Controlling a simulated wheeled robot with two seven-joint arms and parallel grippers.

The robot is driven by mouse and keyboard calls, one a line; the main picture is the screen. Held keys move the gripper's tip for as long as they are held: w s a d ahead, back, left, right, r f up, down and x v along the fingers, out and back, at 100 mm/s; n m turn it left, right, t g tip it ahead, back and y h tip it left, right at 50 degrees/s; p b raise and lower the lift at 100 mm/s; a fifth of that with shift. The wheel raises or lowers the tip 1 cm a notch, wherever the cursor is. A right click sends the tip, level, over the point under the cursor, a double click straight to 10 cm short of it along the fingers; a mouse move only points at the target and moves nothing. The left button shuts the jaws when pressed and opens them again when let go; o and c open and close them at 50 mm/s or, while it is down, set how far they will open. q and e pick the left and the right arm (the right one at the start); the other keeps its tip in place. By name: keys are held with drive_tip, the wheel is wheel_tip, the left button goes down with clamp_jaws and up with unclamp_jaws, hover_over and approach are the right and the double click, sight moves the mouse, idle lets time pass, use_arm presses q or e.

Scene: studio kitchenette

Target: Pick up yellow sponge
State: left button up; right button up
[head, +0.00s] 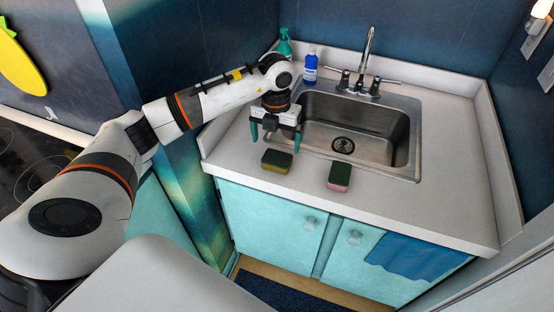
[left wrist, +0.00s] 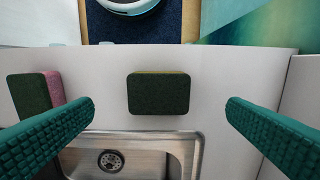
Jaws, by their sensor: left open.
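The yellow sponge (head: 276,161) lies flat on the white counter in front of the sink's left side, dark green scrub side up. It also shows in the left wrist view (left wrist: 159,93), with a thin yellow edge, centred between the fingers. My left gripper (head: 275,140) is open with teal fingers pointing down, just behind and above the sponge, not touching it. In the left wrist view its fingers (left wrist: 160,112) are spread wide with nothing between them at the tips. My right gripper is not in view.
A pink sponge (head: 339,176) with a green top lies to the right on the counter. The steel sink (head: 412,150) and faucet (head: 366,62) are behind. A blue bottle (head: 310,68) and a green spray bottle (head: 285,44) stand at the back. A blue towel (head: 420,257) hangs on the cabinet front.

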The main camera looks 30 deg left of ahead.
sight(276, 158)
use_arm(q)
drive_tip(key=shift+f+p, duration=0.7)
drive_tip(key=shift+f, duration=2.85)
drive_tip(key=c, duration=1.1)
drive_tip(key=shift+r, duration=0.15)
wheel_tip(276, 158, up, 10)
drive_tip(key=shift+f+b, duration=0.1)
drive_tip(key=shift+b, duration=0.55)
drive_tip(key=shift+o, duration=1.1)
drive_tip(key=shift+d, duration=0.1)
drive_tip(key=shift+c, duration=0.6)
